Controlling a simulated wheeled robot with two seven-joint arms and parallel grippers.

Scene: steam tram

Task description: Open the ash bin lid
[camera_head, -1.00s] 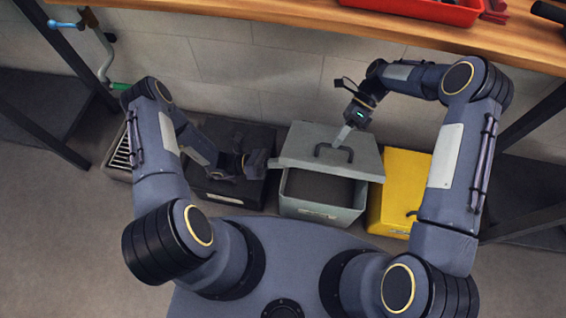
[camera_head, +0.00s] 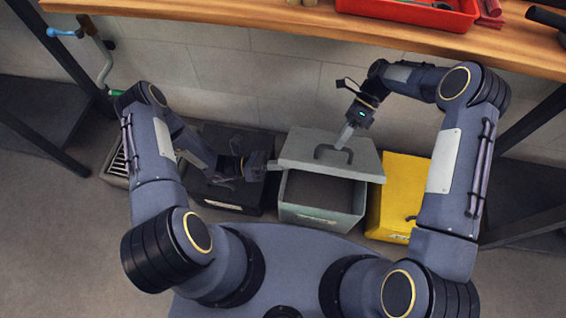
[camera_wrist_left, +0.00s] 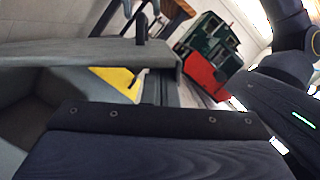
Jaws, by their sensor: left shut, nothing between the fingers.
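The grey bin (camera_head: 320,213) stands on the floor at the centre of the head view. Its grey lid (camera_head: 365,166), with a dark handle (camera_head: 320,153), covers the back, and the front of the bin is open to view. My left gripper (camera_head: 268,166) is shut and empty at the bin's left side, by the lid's left edge. In the left wrist view the lid (camera_wrist_left: 80,52) spans the upper left above the bin's interior (camera_wrist_left: 25,125).
A black bin (camera_head: 226,200) stands close on the left, a yellow bin (camera_head: 392,212) close on the right. A slatted grey box (camera_head: 117,166) is further left. The wooden bench (camera_head: 300,20) overhangs behind, with a red tray (camera_head: 425,12) and dark legs.

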